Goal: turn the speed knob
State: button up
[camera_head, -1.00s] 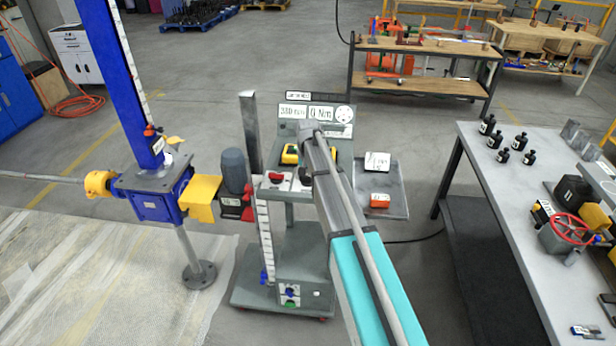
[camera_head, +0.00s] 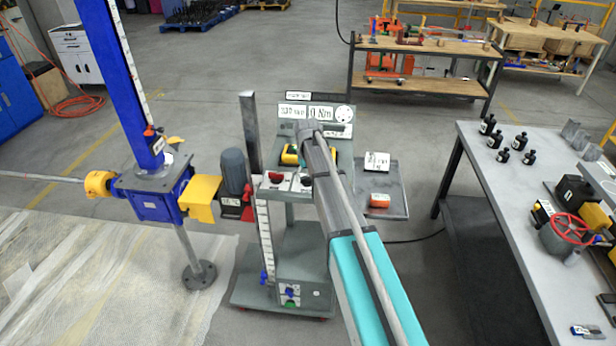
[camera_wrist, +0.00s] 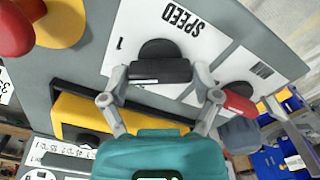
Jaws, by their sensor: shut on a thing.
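The speed knob (camera_wrist: 160,71) is a black bar knob on a white plate (camera_wrist: 135,22) marked SPEED in the wrist view. My gripper (camera_wrist: 160,85) has one finger at each end of the knob's bar and is shut on it. In the head view my arm reaches over the grey control cart (camera_head: 305,267) and hides the knob and gripper. The cart's display panel (camera_head: 318,112) stands behind, with readouts on white labels.
A red knob (camera_wrist: 240,90) sits right of the speed knob, and a red button on yellow (camera_wrist: 62,22) is at upper left. A yellow and black part (camera_wrist: 85,112) lies close below the gripper. A motor (camera_head: 234,170) and blue screw jack (camera_head: 155,205) stand left of the cart.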

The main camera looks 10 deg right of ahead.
jog(key=shift+n, duration=1.3)
jog(key=o, duration=1)
jog(key=shift+c, duration=0.2)
jog(key=shift+r, duration=0.15)
